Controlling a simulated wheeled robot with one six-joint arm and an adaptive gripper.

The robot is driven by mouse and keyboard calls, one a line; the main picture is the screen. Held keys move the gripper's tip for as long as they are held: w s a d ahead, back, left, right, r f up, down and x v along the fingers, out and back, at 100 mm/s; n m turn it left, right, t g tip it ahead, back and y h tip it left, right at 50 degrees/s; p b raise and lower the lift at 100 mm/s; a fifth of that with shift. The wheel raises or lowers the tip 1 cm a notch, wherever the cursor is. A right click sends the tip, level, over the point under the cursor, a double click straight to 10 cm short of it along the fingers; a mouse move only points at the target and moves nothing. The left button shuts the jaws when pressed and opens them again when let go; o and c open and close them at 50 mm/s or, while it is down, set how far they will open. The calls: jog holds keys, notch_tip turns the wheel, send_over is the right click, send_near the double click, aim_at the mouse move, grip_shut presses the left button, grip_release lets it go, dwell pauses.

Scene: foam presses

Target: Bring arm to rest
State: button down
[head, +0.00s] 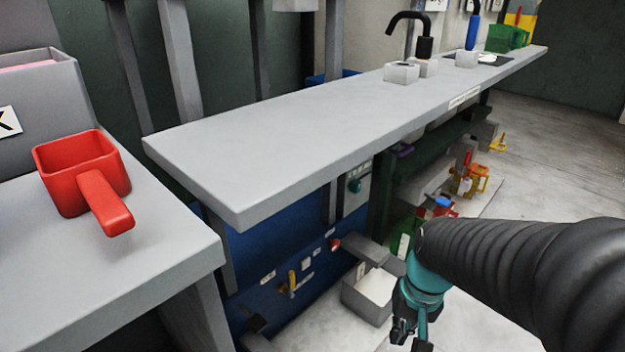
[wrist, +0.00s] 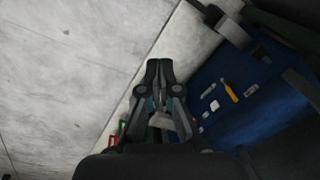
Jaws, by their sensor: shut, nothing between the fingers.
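My gripper (head: 410,335) hangs at the end of my arm, low at the bottom of the head view, right of the centre. It points down over the pale floor, in front of the bench. In the wrist view my gripper (wrist: 158,64) shows in the middle with its fingers together and nothing between them. My black ribbed arm sleeve fills the lower right of the head view and hides part of the floor.
A long grey bench (head: 290,115) runs across, with small grey blocks (head: 402,72) at its far part. A red scoop (head: 80,175) sits on the left table (head: 150,255). Floor at right is clear.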

jog(key=s+r+n+t+h+p, duration=0.1)
jog(key=s+r+t, duration=0.3)
jog(key=r, duration=1)
jog(key=shift+s+r+n+t+p, duration=0.2)
jog(key=shift+n+t+p, duration=0.3)
jog(key=shift+t+p, duration=0.3)
jog(key=shift+d, duration=0.1)
